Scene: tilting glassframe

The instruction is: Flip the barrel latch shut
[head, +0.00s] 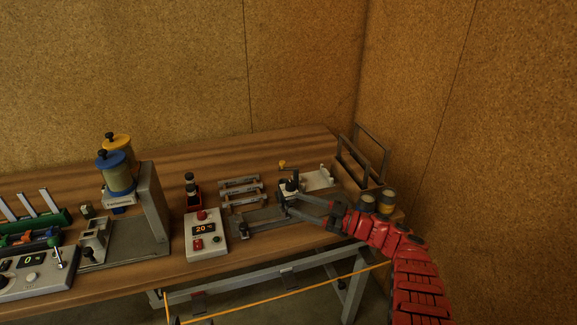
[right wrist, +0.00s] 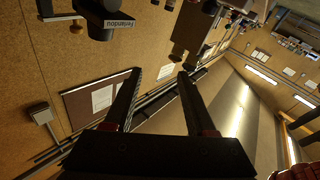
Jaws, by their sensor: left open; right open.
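My right gripper (head: 292,203) reaches in from the right on its red arm, low over the bench by a dark upright handle or clamp (head: 291,184). In the right wrist view its two dark fingers (right wrist: 158,80) are spread, with nothing between them. Behind it lies a pale plate (head: 318,179) with small fittings and a yellow knob (head: 282,165). I cannot tell for sure which of these small parts is the barrel latch, or whether it touches the fingers. My left gripper is not in view.
A dark upright frame (head: 370,150) stands at the bench's right end, near two small cans (head: 386,201). The rear bench top is clear.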

